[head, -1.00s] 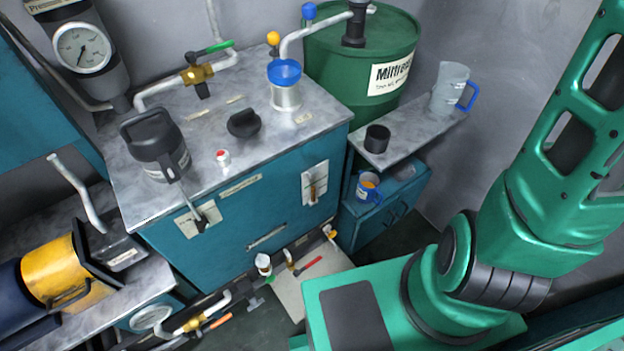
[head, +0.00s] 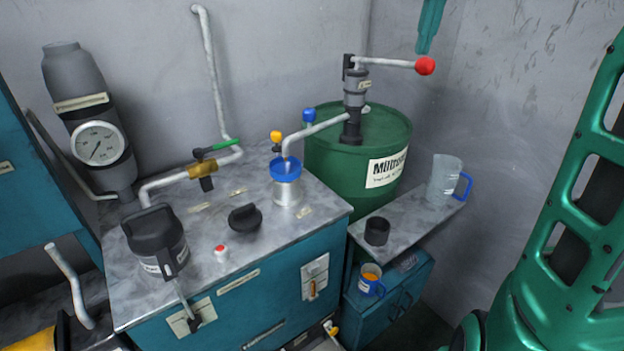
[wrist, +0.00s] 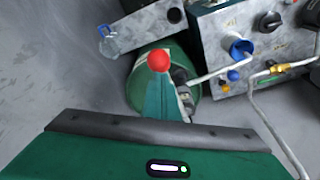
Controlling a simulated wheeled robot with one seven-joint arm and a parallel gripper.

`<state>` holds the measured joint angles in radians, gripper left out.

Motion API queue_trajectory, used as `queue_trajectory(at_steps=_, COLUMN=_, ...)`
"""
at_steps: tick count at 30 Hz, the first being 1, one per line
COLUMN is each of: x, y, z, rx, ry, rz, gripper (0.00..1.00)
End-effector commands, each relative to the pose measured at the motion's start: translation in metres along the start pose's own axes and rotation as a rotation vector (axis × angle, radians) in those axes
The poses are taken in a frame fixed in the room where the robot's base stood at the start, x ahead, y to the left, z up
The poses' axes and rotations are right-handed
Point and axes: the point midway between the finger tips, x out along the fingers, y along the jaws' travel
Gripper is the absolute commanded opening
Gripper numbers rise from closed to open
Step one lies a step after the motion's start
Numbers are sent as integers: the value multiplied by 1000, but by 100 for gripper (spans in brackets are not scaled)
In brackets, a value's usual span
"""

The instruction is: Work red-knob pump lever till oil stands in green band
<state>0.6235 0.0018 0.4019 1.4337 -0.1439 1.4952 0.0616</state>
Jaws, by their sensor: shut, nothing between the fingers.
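The pump (head: 355,95) stands upright on the green drum (head: 325,125). Its lever (head: 388,62) points right, about level, and ends in a red knob (head: 425,66). My gripper (head: 424,48) points down at the top of the head view, its shut fingertips just above the knob, with nothing between them. In the wrist view the red knob (wrist: 159,60) shows at the tip of my gripper (wrist: 163,75); I cannot tell whether they touch. A white plate with a narrow orange-brown gauge (head: 313,287) is on the cabinet front. I cannot make out a green band or the oil level.
A pipe runs from the pump to a blue-capped filler (head: 286,170) on the cabinet top (head: 220,275). A clear jug (head: 444,178) and a black cup (head: 377,231) stand on the side shelf (head: 400,226). An orange-filled mug (head: 370,280) sits lower. Air right of the drum is free.

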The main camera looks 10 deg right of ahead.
Motion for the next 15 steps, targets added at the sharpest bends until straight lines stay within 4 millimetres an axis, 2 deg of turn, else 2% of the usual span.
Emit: queue_trajectory(at_steps=15, x=39, y=0, z=15, rx=-2, ry=-2, rz=-7, gripper=0)
